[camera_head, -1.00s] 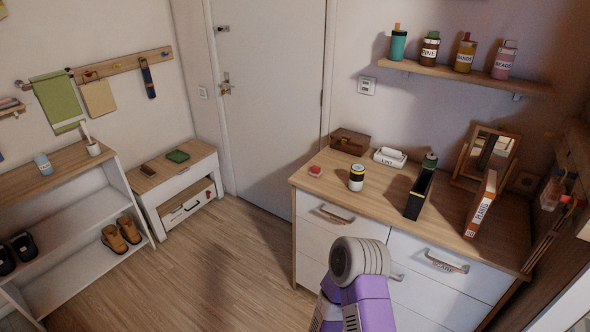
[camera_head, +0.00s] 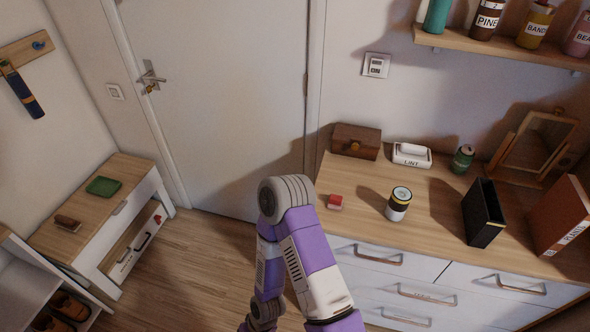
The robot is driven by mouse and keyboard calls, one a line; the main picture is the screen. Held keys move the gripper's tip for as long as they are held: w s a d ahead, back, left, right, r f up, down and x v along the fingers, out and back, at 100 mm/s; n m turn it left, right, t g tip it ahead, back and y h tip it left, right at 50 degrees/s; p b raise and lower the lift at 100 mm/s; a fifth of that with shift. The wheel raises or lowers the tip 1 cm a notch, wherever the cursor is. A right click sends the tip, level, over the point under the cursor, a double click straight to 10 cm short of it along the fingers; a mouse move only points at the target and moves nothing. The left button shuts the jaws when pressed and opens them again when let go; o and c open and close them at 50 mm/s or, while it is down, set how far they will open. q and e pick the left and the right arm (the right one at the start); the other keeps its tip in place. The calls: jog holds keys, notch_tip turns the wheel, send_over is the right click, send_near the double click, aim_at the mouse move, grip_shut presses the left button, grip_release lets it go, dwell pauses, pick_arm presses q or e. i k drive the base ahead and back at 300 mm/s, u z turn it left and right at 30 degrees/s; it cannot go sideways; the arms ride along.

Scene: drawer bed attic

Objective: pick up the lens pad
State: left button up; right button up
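I cannot tell for sure which thing is the lens pad. A small red block (camera_head: 335,202) lies on the left front part of the dresser top. A flat green item (camera_head: 103,186) and a small brown item (camera_head: 68,223) lie on the low bench at left. A purple and grey arm of mine rises from the bottom edge in front of the dresser, its bend left of the red block in the picture. Neither gripper shows, so what they hold is hidden.
The dresser (camera_head: 440,218) also bears a brown box (camera_head: 356,141), a LINT box (camera_head: 411,155), a black-and-white canister (camera_head: 398,204), a green can (camera_head: 462,158), a black holder (camera_head: 483,213), a mirror (camera_head: 535,146) and a book (camera_head: 562,215). The low bench (camera_head: 127,171) has bare top space.

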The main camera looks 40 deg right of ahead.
aim_at(334, 202)
jog(key=i, duration=0.4)
jog(key=z, duration=2.9)
